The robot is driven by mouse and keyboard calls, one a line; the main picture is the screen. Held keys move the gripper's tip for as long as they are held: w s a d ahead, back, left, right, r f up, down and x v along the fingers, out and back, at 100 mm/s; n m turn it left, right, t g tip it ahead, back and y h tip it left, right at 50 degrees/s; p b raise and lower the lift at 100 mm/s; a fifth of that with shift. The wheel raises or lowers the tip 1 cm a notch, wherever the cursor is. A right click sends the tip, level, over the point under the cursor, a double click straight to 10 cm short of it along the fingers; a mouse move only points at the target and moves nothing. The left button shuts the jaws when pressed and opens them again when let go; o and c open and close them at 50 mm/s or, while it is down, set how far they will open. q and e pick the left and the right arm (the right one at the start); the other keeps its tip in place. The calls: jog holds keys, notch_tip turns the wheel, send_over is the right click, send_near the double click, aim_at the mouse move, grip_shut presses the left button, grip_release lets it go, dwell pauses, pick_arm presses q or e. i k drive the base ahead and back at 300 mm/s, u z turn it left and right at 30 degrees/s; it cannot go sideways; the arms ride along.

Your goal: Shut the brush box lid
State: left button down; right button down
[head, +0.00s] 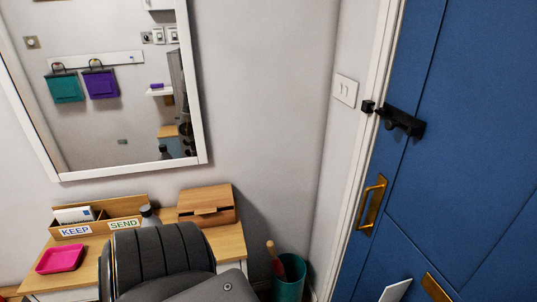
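A brown wooden box (207,205), which I take to be the brush box, sits at the right end of a light wood table against the wall. Its lid (205,194) lies over the top, sloping toward the front. A dark line runs under the lid's front edge, by a small pale tab. I cannot tell from here whether the lid is fully closed. The inside of the box is hidden. Neither of my grippers is in view.
A dark ribbed shape blocks the table's front middle. A wooden organiser (100,215) labelled KEEP and SEND, a grey bottle (149,215) and a pink tray (60,259) stand left of the box. A teal bin (291,283) stands right, near the blue door (450,150).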

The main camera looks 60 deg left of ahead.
aim_at(206, 200)
jog(key=z, duration=0.7)
jog(key=k, duration=1.75)
jog(key=u, duration=2.5)
jog(key=i, duration=1)
